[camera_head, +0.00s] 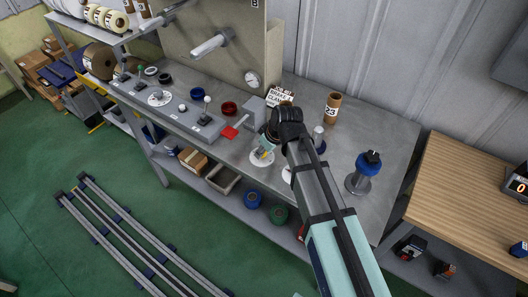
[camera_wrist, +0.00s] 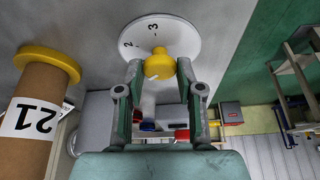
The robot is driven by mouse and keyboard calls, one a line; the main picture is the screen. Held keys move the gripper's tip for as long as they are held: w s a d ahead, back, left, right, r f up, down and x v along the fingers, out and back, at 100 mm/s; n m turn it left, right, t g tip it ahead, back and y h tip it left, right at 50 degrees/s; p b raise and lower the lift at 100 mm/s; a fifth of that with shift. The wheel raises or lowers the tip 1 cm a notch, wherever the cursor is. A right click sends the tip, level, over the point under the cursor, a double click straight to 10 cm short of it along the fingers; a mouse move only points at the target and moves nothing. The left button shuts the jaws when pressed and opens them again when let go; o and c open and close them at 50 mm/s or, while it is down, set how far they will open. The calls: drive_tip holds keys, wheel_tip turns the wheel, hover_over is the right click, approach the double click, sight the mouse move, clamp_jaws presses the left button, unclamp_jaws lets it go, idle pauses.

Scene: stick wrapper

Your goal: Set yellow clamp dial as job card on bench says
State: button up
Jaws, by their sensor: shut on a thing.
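The yellow clamp dial (camera_wrist: 158,62) is a round knob with a pale mark, on a white disc (camera_wrist: 188,32) printed with numbers; a 2 and a 3 show. In the head view a bit of the dial (camera_head: 264,154) shows above its white disc (camera_head: 257,161) on the bench. My gripper (camera_wrist: 159,70) has its fingers on either side of the knob and is shut on it; my arm covers part of this spot in the head view. The job card (camera_head: 280,96) stands at the back of the bench, white with black print, too small to read surely.
A brown tube marked 23 (camera_head: 332,108) stands behind my arm. A brown tube with a yellow rim, marked 21 (camera_wrist: 30,115), is close by in the wrist view. A blue-topped device (camera_head: 366,172) stands right.

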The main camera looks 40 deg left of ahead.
drive_tip(key=m, duration=0.2)
drive_tip(key=m+t, duration=0.1)
drive_tip(key=m, duration=0.1)
drive_tip(key=m+t+h+b, duration=0.1)
drive_tip(key=m, duration=0.1)
drive_tip(key=shift+s+a+f, duration=0.1)
drive_tip(key=shift+s, duration=0.15)
drive_tip(key=m+t+h, duration=0.1)
drive_tip(key=m, duration=0.2)
drive_tip(key=shift+a+m+b, duration=0.1)
drive_tip(key=shift+m+b, duration=0.25)
drive_tip(key=shift+m, duration=0.05)
drive_tip(key=shift+s+m+t+h+b, duration=0.1)
drive_tip(key=shift+m+t+h+b, duration=0.2)
drive_tip(key=shift+m+h, duration=0.85)
drive_tip(key=shift+m+y, duration=0.45)
drive_tip(key=shift+m, duration=0.2)
drive_tip(key=o, duration=1.2)
drive_tip(key=shift+c, duration=0.2)
drive_tip(key=shift+a, duration=0.1)
